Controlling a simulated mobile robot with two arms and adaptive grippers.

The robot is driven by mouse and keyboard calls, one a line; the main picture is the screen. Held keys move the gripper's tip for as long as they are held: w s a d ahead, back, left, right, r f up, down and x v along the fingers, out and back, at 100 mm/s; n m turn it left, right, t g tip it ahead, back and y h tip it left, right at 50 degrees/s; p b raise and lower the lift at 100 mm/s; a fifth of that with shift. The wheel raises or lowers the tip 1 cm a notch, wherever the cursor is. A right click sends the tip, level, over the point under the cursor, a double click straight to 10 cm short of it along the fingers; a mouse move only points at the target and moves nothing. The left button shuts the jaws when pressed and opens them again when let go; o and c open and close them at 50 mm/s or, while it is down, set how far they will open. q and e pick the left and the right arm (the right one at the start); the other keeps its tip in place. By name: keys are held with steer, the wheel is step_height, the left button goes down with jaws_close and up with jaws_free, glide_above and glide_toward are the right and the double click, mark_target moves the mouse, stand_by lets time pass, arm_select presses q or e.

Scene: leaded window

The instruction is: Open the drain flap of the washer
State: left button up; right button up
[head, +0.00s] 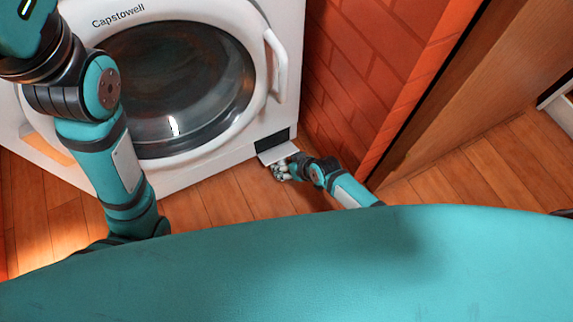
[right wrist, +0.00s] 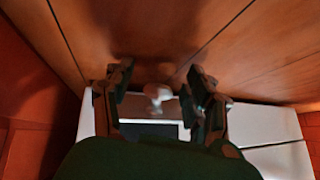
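The white washer (head: 205,172) stands at the left of the head view, its round glass door (head: 170,85) shut. Its drain flap (head: 278,152) is at the lower right corner of the front. The flap is tilted outward and down, with a dark opening (head: 272,139) above it. The flap also shows as a grey panel in the right wrist view (right wrist: 135,106). My right gripper (head: 281,170) is low by the flap's outer edge. In the right wrist view its fingers (right wrist: 157,88) are spread apart. Contact with the flap is unclear. My left gripper is outside the view.
A red brick wall (head: 345,75) rises close to the right of the washer, beside my right arm. A wooden panel (head: 455,85) stands further right. The wooden floor (head: 225,195) is clear in front of the washer. A small blurred pale shape (right wrist: 157,92) shows between the right fingers.

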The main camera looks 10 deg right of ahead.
steer(key=shift+r, duration=0.1)
steer(key=shift+r, duration=0.2)
steer(key=v, duration=1.1)
steer(key=shift+d, duration=0.15)
steer(key=shift+s+r, duration=0.15)
steer(key=shift+c, duration=0.2)
